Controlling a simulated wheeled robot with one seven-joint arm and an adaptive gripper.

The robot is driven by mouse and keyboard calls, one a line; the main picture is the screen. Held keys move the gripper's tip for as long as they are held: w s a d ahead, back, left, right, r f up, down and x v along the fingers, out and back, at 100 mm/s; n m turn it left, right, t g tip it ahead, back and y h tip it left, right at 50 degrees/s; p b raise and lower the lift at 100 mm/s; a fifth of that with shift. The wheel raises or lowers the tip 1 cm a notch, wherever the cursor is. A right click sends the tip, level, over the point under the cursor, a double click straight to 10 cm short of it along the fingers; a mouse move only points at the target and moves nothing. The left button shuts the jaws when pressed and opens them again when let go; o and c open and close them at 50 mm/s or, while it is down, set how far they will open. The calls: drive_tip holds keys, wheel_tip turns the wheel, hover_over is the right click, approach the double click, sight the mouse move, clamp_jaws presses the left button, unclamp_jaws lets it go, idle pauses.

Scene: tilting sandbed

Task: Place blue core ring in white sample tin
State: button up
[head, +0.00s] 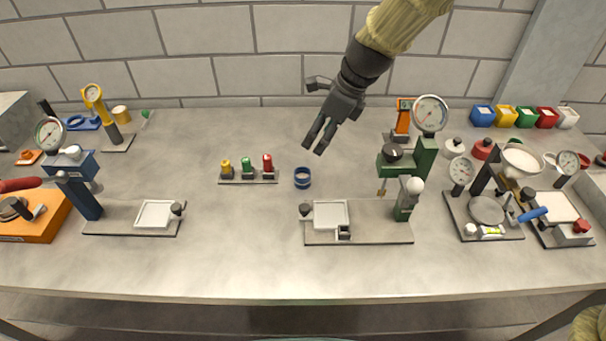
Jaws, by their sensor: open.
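The blue core ring (302,178) sits on the bench near the middle, just right of a small rack of coloured pieces. A white sample tin (567,117) stands at the right end of a row of coloured tins at the back right. My gripper (311,118) is open and empty, with its fingers spread, reaching in from the top. In the picture it is above the blue ring and apart from it. The tin is far to the right of my gripper.
A rack (248,179) holds yellow, green and red pieces left of the ring. A green dial press (421,155) and gauges (487,208) stand between the ring and the tins. A blue press (85,190) stands left.

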drive_tip(key=s+f+b, duration=0.1)
drive_tip(key=f+b, duration=0.1)
approach(304, 170)
drive_tip(key=shift+s+a+f, duration=0.75)
drive_tip(key=shift+s, duration=0.15)
drive_tip(key=shift+a+f, duration=0.2)
drive_tip(key=shift+f, duration=0.2)
drive_tip(key=shift+p+x, duration=0.5)
drive_tip(key=shift+x, duration=2.1)
drive_tip(key=shift+w+d, duration=0.1)
drive_tip(key=shift+d, duration=0.05)
drive_tip(key=shift+c, duration=0.2)
drive_tip(key=c, duration=1.2)
drive_tip(key=shift+o, duration=0.2)
drive_tip(key=shift+r, duration=0.1)
